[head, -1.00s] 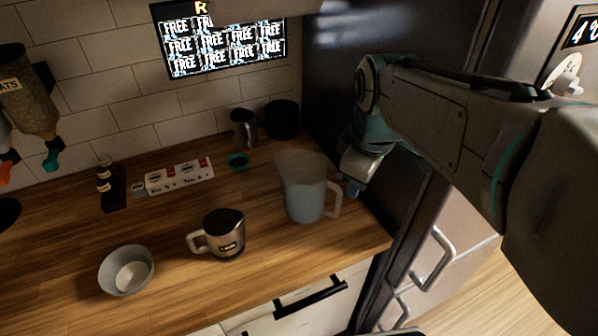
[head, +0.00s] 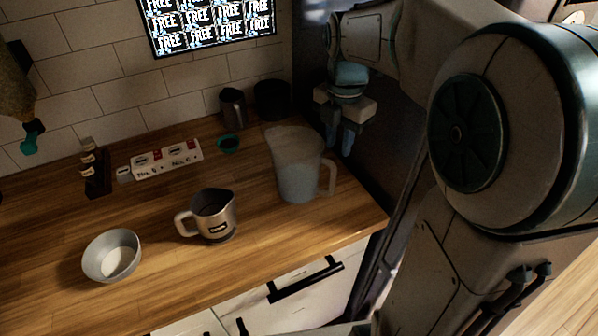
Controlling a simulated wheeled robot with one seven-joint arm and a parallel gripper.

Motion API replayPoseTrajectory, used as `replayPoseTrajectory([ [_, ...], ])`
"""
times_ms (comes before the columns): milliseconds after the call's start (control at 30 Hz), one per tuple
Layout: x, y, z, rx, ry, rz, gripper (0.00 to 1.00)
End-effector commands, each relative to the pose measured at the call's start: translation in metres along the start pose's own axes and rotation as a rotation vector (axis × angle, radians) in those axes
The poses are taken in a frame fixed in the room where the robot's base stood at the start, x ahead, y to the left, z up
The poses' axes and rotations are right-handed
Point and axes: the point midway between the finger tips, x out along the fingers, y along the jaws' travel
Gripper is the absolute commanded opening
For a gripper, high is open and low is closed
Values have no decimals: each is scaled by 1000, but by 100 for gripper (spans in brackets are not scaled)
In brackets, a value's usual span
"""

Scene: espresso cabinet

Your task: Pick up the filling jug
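A large translucent jug (head: 296,168), the likely filling jug, stands upright on the wooden counter near its right end. It holds something pale bluish, and its handle (head: 329,178) points right. My gripper (head: 340,144) points down just behind and to the right of the jug, above the level of the handle. Its two bluish fingers are apart with a gap between them, and nothing shows in it. A smaller steel jug (head: 213,217) with a dark label stands in front of and left of the translucent jug, its handle to the left.
A grey bowl (head: 112,256) stands at the front left of the counter (head: 60,220). A dark fridge side bounds the right.

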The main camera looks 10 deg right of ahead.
Motion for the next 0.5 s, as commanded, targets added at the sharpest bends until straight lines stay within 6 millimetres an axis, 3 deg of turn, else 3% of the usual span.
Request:
replayPoseTrajectory([
  [200, 38, 0, 0, 2, 2, -2, 25],
  [500, 63, -1, -4, 1, 2, -2, 25],
])
